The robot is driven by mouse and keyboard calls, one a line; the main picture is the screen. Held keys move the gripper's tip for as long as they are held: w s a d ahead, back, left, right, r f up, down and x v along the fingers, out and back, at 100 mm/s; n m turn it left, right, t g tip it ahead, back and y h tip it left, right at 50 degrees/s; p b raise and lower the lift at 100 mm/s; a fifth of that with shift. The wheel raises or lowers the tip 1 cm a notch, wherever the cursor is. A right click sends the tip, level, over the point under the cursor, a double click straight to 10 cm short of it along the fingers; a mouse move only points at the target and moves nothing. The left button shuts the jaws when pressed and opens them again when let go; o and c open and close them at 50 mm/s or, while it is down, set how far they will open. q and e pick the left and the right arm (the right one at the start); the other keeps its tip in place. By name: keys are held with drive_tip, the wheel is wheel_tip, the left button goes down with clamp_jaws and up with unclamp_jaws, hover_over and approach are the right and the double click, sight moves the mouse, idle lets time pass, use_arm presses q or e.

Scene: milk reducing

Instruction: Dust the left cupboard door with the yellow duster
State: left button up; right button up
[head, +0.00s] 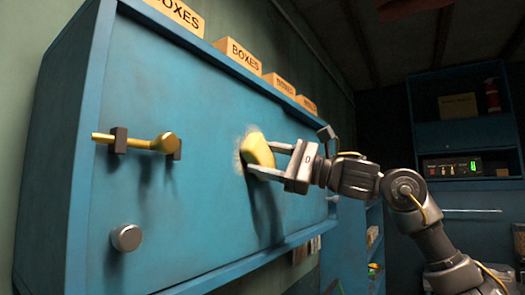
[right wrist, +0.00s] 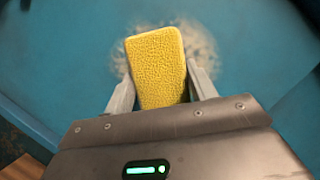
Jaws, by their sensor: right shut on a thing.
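The blue cupboard door (head: 200,185) fills the left and middle of the head view. My right gripper (head: 270,160) is shut on the yellow duster (head: 257,150) and holds it at the door's surface. The duster also shows in the right wrist view (right wrist: 158,68), between the two fingers. A pale dusty patch (right wrist: 205,45) on the door lies behind and around the duster. I cannot tell whether the duster touches the door. My left gripper is not in view.
A yellow-handled latch (head: 140,141) and a round metal knob (head: 126,237) stick out from the door's left part. Several boxes (head: 237,55) line the cupboard's top.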

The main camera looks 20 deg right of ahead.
sight(276, 161)
drive_tip(key=shift+w+d+r+p, duration=0.2)
drive_tip(key=shift+w+d+p, duration=0.3)
drive_tip(key=shift+p, duration=0.25)
drive_tip(key=shift+w+d+p, duration=0.45)
drive_tip(key=shift+d+p, duration=0.1)
drive_tip(key=shift+d, duration=0.15)
drive_tip(key=shift+w+d+f, duration=0.15)
drive_tip(key=shift+w+f, duration=0.05)
drive_tip(key=shift+f, duration=0.05)
drive_tip(key=shift+w+d+r, duration=0.1)
drive_tip(key=shift+w+d, duration=0.25)
drive_tip(key=shift+d, duration=0.15)
drive_tip(key=shift+w+d+r+b, duration=0.1)
drive_tip(key=shift+d+r+b, duration=0.05)
drive_tip(key=shift+r+b, duration=0.4)
drive_tip(key=shift+s+a+r, duration=0.25)
drive_tip(key=shift+s+a, duration=0.4)
drive_tip(key=shift+a, duration=0.15)
